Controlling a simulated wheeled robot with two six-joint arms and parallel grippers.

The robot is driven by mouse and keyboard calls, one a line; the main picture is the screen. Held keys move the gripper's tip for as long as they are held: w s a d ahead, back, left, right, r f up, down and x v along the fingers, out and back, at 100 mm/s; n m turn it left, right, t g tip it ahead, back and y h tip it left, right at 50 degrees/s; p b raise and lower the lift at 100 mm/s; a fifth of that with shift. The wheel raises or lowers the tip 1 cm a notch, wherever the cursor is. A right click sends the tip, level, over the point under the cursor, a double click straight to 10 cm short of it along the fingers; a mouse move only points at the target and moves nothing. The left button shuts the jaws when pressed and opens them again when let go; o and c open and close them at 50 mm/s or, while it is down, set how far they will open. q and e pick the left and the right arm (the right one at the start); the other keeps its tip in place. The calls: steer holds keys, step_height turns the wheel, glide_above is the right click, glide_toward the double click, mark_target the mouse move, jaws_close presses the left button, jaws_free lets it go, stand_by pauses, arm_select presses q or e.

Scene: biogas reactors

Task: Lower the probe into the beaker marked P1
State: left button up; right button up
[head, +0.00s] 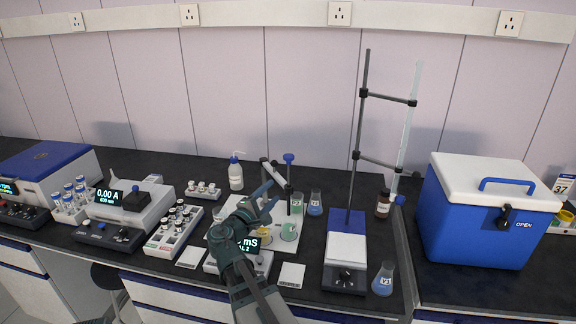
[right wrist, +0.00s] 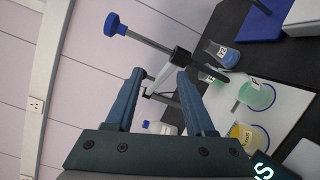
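The probe (head: 289,183) stands upright with a blue cap, held in a dark clamp on the meter's arm. The right wrist view shows the probe (right wrist: 148,40) beyond my fingertips. My right gripper (head: 264,194) is open and empty, left of the probe and apart from it; its two fingers (right wrist: 160,75) show in the wrist view. A beaker with green liquid (head: 289,232) stands on the white base, also in the wrist view (right wrist: 260,95). A beaker with yellow liquid (right wrist: 246,136) stands beside it. Their labels are too small to read, so I cannot tell which is P1. My left gripper is out of view.
The meter's lit display (head: 247,244) is partly behind my right arm. A blue flask (head: 315,204) stands behind the base, a wash bottle (head: 236,176) at the back. A stand (head: 346,240) and a blue cooler (head: 478,220) are to the right. Vial racks (head: 174,229) are left.

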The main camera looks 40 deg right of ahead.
steer(key=shift+o, duration=1.1)
steer(key=w+r+n+g+p, duration=0.1)
steer(key=w+r+g+p, duration=0.1)
steer(key=r, duration=0.1)
steer(key=w+r+n+g+p, duration=0.1)
steer(key=g, duration=0.1)
steer(key=shift+d+r+n+h, duration=0.3)
steer(key=shift+h, duration=0.1)
step_height(320, 180, up, 4)
steer(key=a+n+g+p, duration=0.3)
steer(key=n+g+p, duration=0.15)
steer(key=g, duration=0.25)
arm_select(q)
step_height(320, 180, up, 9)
arm_select(e)
steer(key=w+x, duration=0.1)
steer(key=x, duration=1.3)
steer(key=shift+d+f, duration=0.15)
steer(key=shift+d, duration=0.05)
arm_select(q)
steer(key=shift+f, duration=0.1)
arm_select(e)
jaws_close()
